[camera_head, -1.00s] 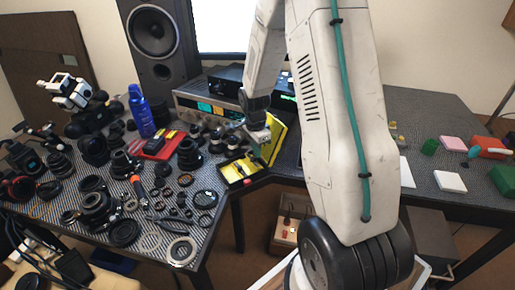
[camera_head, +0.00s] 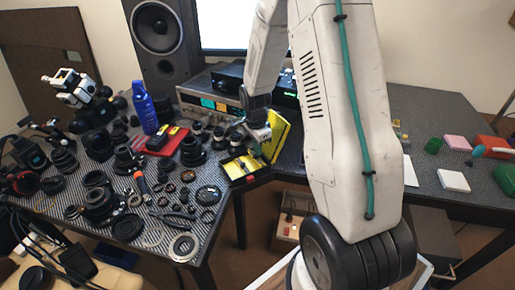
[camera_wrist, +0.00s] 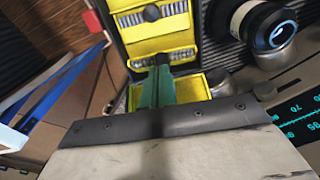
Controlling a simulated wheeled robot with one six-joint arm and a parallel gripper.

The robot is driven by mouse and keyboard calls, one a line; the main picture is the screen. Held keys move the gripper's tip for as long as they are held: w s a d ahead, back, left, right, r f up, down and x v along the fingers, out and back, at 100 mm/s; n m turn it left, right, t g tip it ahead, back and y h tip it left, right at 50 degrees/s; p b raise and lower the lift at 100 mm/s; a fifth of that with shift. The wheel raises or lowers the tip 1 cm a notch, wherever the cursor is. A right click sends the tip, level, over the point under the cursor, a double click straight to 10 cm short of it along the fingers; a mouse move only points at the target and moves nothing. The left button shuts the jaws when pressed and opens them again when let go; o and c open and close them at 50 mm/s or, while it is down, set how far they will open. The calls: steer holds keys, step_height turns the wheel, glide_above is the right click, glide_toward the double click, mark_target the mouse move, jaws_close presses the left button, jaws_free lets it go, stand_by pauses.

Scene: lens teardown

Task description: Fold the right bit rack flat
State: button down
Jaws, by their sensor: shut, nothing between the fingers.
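A black and yellow bit case stands open at the inner corner of the table. Its low tray (camera_head: 236,171) lies flat, and a yellow panel (camera_head: 278,136) stands upright at its right. In the wrist view a bit rack (camera_wrist: 153,14) and a second yellow rack strip (camera_wrist: 166,57), both with rows of metal bits, show ahead of my gripper. Which one is the right rack I cannot tell. My gripper (camera_wrist: 158,70) has its green fingers closed and empty, over the lower yellow part of the case. In the head view it is beside the yellow panel, its fingertips hard to make out.
Lens parts and rings crowd the table left of the case. A red tray (camera_head: 166,142) and a blue bottle (camera_head: 143,107) stand behind them. A receiver (camera_head: 205,97) is close behind my gripper. In the wrist view a lens (camera_wrist: 268,28) is near on the right.

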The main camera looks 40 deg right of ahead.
mark_target(249, 164)
steer(key=shift+a+f, duration=0.1)
steer(key=shift+a, duration=0.3)
steer(key=shift+w+a+f, duration=0.1)
steer(key=shift+a+f, duration=0.15)
steer(key=shift+a, duration=0.4)
steer(key=shift+w+a+f, duration=0.1)
steer(key=shift+a+f, duration=0.55)
steer(key=shift+a, duration=0.2)
steer(key=shift+f, duration=0.1)
stand_by(1.2)
steer(key=r, duration=0.4)
steer(key=shift+d+r, duration=0.3)
steer(key=a+r, duration=0.5)
steer(key=r, duration=0.2)
steer(key=shift+w+a+r, duration=0.2)
steer(key=shift+w+r, duration=0.1)
steer(key=shift+r, duration=0.05)
